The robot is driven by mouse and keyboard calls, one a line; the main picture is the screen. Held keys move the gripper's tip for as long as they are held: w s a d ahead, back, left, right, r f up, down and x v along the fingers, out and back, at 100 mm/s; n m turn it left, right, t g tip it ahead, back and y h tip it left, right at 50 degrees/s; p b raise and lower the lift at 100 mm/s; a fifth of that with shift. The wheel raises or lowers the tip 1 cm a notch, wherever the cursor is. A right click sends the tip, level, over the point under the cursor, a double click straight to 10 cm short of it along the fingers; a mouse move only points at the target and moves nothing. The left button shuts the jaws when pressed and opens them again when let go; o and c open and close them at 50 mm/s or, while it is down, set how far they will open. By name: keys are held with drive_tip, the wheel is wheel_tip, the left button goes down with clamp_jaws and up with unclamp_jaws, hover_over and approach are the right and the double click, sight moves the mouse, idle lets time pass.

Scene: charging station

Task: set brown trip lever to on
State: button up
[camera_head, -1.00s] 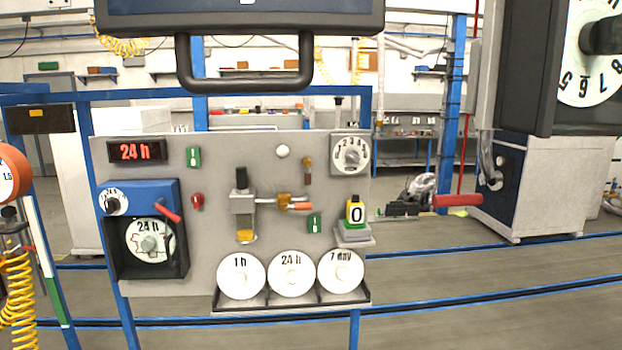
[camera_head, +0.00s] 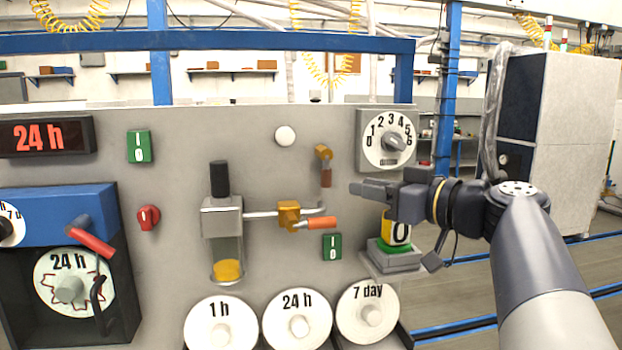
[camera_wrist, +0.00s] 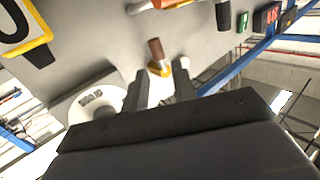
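The brown trip lever (camera_head: 326,178) hangs down from a brass pivot (camera_head: 323,152) on the grey panel, right of centre in the head view. In the wrist view the brown lever (camera_wrist: 155,47) shows beyond the fingertips, with its brass mount between them in the picture. My gripper (camera_head: 356,188) is just right of the lever in the head view, and its fingers point left toward it. In the wrist view my gripper (camera_wrist: 162,72) is open, with a gap between its two fingers. I see no contact with the lever.
A numbered dial (camera_head: 389,140) is above my gripper, and a yellow counter on a grey base (camera_head: 393,259) is below it. A valve with an orange handle (camera_head: 321,223) is below left. White discs (camera_head: 297,320) stand along the bottom. A white knob (camera_head: 285,136) is left of the lever.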

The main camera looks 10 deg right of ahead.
sight(330, 172)
drive_tip(key=p+x, duration=0.1)
drive_tip(key=x, duration=0.2)
drive_tip(key=r+p+x, duration=0.1)
drive_tip(key=x, duration=0.2)
drive_tip(key=p+x, duration=0.1)
drive_tip(key=x, duration=0.2)
drive_tip(key=shift+w+d+r+p, duration=0.2)
drive_tip(key=shift+w+p, duration=0.05)
drive_tip(key=shift+p, duration=0.1)
drive_tip(key=shift+x, duration=0.75)
clamp_jaws()
